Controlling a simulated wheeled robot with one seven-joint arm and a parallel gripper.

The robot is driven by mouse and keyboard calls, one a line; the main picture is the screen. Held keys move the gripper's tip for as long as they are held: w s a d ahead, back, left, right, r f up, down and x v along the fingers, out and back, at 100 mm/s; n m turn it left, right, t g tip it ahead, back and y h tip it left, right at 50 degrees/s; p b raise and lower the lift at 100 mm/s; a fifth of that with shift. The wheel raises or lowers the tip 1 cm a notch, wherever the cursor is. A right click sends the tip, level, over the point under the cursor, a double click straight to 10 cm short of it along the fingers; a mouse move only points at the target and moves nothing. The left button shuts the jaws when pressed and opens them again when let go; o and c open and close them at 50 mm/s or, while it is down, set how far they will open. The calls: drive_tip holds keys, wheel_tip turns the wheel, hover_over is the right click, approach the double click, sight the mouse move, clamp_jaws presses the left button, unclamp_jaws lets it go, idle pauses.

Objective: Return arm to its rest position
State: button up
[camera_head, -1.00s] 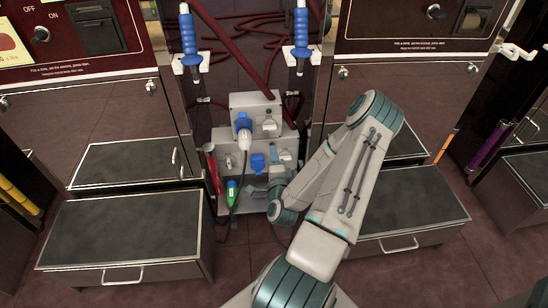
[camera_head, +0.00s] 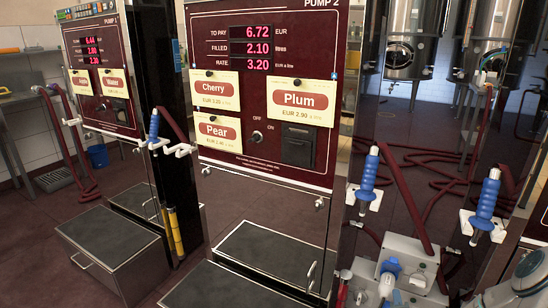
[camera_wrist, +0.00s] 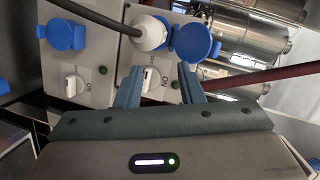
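My gripper (camera_wrist: 160,72) shows in the wrist view with its two fingers apart and nothing seen between them. Behind it is a grey socket box with a white plug (camera_wrist: 149,33) on a dark cable, blue socket covers (camera_wrist: 197,40) and a rotary switch (camera_wrist: 152,78). The fingers overlap the box in the picture; I cannot tell the gap to it. In the head view only a piece of my arm (camera_head: 528,278) shows at the lower right corner. My gripper is out of that view.
The Pump 2 panel (camera_head: 262,80) with lit figures stands in the middle of the head view. Blue-handled nozzles (camera_head: 368,178) hang to the right, above the grey socket box (camera_head: 408,262). Dark-topped steps (camera_head: 265,250) jut out below. Open floor lies at the left.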

drive_tip(key=a+r+n+g+y+p, duration=0.2)
drive_tip(key=a+r+n+g+p, duration=0.35)
drive_tip(key=r, duration=0.75)
drive_tip(key=a+r+n+g+y+p, duration=0.2)
drive_tip(key=a+r+n+p, duration=0.6)
drive_tip(key=r, duration=0.5)
drive_tip(key=s+a+r+n+g+p, duration=0.1)
drive_tip(key=s+a+r+p, duration=0.2)
drive_tip(key=s+r, duration=0.3)
drive_tip(key=s+a+r+n+g+p, duration=0.2)
drive_tip(key=s+r+p, duration=0.3)
drive_tip(key=r, duration=0.4)
drive_tip(key=s+a+r+n+g+y+p, duration=0.1)
drive_tip(key=s+a+r+n+g+p, duration=0.1)
drive_tip(key=s+r, duration=0.6)
drive_tip(key=a+p, duration=0.1)
drive_tip(key=a, duration=0.1)
drive_tip(key=shift+a+r+p, duration=0.3)
drive_tip(key=shift+a+p, duration=0.1)
